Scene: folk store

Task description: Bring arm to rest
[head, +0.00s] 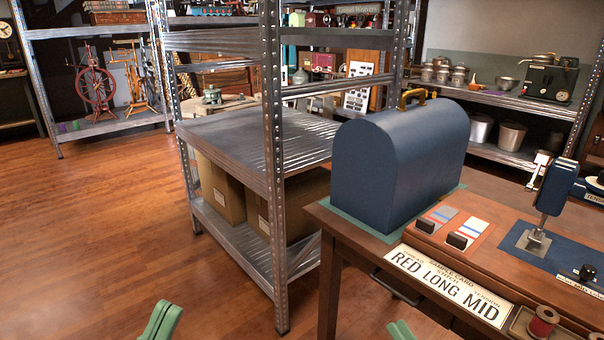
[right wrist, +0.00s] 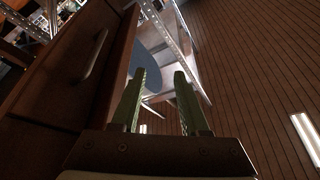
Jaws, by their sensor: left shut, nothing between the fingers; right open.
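My left gripper (head: 160,322) shows at the bottom edge of the head view, left of centre. Its green fingers are together with nothing between them, above the wooden floor. My right gripper (head: 402,330) shows only as a green tip at the bottom edge, in front of the wooden table. In the right wrist view its two green fingers (right wrist: 161,76) stand apart with an empty gap between them. Most of both arms is out of view.
The wooden table (head: 330,222) at right carries a blue domed case (head: 390,160), a sewing machine (head: 556,190), a red spool (head: 543,322) and a sign. A metal shelf (head: 240,135) with cardboard boxes stands behind it. Open floor (head: 110,220) lies at left.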

